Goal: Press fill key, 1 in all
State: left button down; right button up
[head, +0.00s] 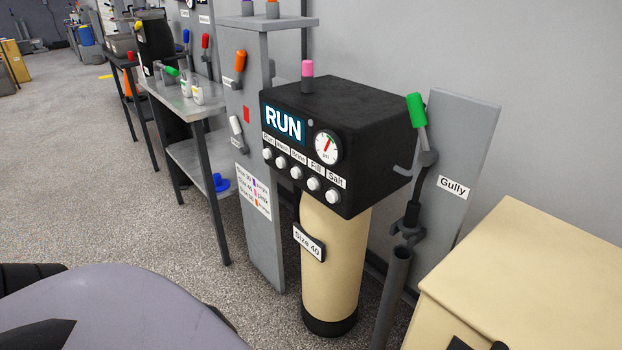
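The black control head (370,137) sits on top of a tan cylinder. Its lit display (284,124) reads RUN, and a round gauge (327,147) is beside it. A row of several white round keys runs below the labels. The fill key (313,184) is under the label Fill, second from the right, next to the salt key (332,196). Nothing covers the keys. My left gripper cannot be made out.
A pale cabinet (530,270) stands at the right. A grey Gully panel (462,140) with a green-handled valve (416,110) and an upright pipe (393,295) is right of the head. A grey post (255,215) and bench (195,105) are left. Open floor lies at left.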

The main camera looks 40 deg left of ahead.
aim_at(312, 184)
jog(key=i+j, duration=0.1)
jog(key=j, duration=0.55)
jog(key=j+z, duration=0.1)
jog(key=j, duration=0.55)
jog(key=i, duration=0.05)
